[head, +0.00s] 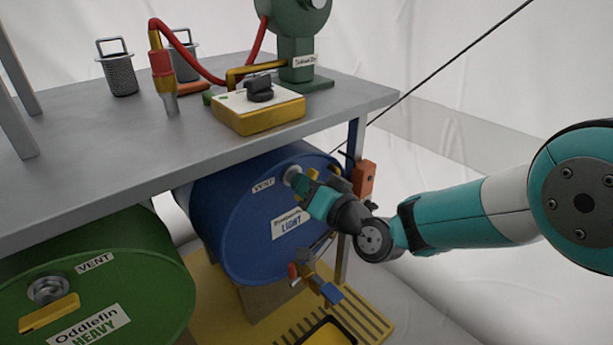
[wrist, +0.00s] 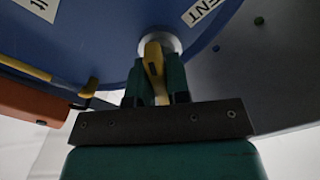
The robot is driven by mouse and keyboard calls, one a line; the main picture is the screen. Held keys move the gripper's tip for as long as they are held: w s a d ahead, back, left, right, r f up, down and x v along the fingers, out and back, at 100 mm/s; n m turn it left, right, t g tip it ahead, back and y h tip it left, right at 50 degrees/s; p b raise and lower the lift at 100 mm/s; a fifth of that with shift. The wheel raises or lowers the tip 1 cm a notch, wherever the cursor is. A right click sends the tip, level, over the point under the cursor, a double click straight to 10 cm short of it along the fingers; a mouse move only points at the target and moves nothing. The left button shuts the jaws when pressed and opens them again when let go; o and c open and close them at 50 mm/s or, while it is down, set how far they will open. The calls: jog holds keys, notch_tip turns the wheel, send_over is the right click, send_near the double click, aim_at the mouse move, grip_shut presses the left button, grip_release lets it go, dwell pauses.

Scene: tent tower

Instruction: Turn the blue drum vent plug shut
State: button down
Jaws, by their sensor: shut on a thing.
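The blue drum (head: 235,215) lies on its side under the grey bench, its round end facing me, with a "VENT" label and a "LIGHT" label. Its vent plug is a round metal fitting (head: 293,174) near the top of that end; in the wrist view a yellow handle (wrist: 154,58) stands out from the metal disc (wrist: 172,44). My gripper (head: 302,185) is at the plug. In the wrist view its two fingers (wrist: 156,85) are shut on the yellow handle, one on each side. In the head view the gripper hides most of the handle.
A green drum (head: 150,265) with its own yellow-handled vent lies at left. The grey bench (head: 100,150) overhangs both drums. An orange block (head: 365,179) hangs by the bench leg, right of the blue drum. A tap (head: 318,280) sticks out below, over a yellow slotted tray (head: 265,328).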

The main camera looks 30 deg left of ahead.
jog(key=m+p, duration=0.3)
jog(key=m, duration=0.2)
jog(key=shift+r+m+p, duration=0.15)
jog(key=shift+m+p, duration=0.15)
jog(key=shift+p, duration=0.05)
jog(key=m+p, duration=0.3)
jog(key=m, duration=0.2)
dwell(0.4)
jog(key=c, duration=1.2)
grip_release()
jog(key=shift+o, duration=0.2)
